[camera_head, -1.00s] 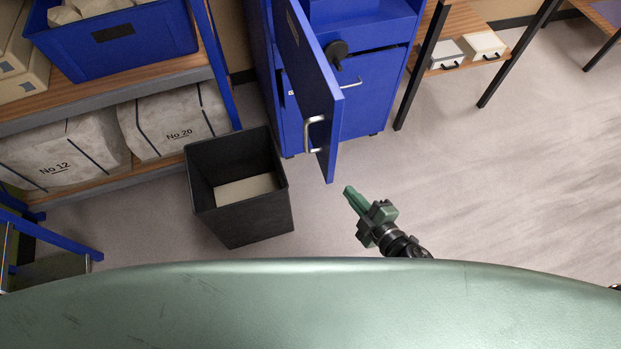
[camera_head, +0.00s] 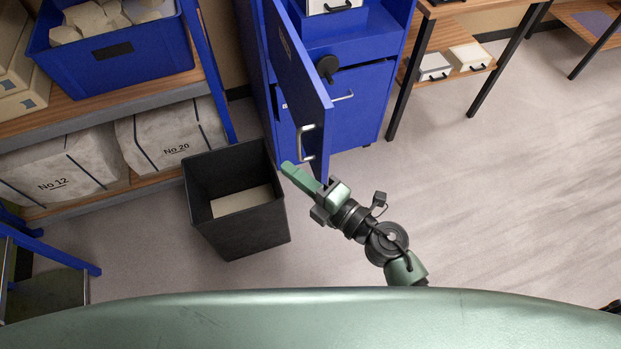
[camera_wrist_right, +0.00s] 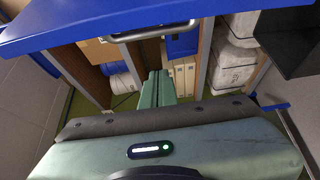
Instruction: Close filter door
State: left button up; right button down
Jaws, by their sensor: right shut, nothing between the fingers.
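The filter door (camera_head: 299,80) is a blue panel that stands open, swung out from the blue cabinet (camera_head: 362,103). Its silver bar handle (camera_head: 306,143) is on the left face near the free edge. My right gripper (camera_head: 288,168) is shut and empty, just below the door's lower corner and the handle. In the right wrist view the shut fingers (camera_wrist_right: 157,78) point forward below the door (camera_wrist_right: 103,27) and its handle (camera_wrist_right: 143,35). I cannot tell whether the fingers touch the door. My left gripper is not in view.
A black open bin (camera_head: 240,222) stands on the floor close left of my right gripper. Shelves with wrapped blocks (camera_head: 172,135) and a blue crate (camera_head: 115,55) are at the left. The floor at the right (camera_head: 520,170) is clear.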

aim_at(300, 158)
jog(key=shift+w+d, duration=0.3)
jog(key=shift+w, duration=0.7)
jog(key=shift+w+d, duration=0.3)
jog(key=shift+w, duration=0.65)
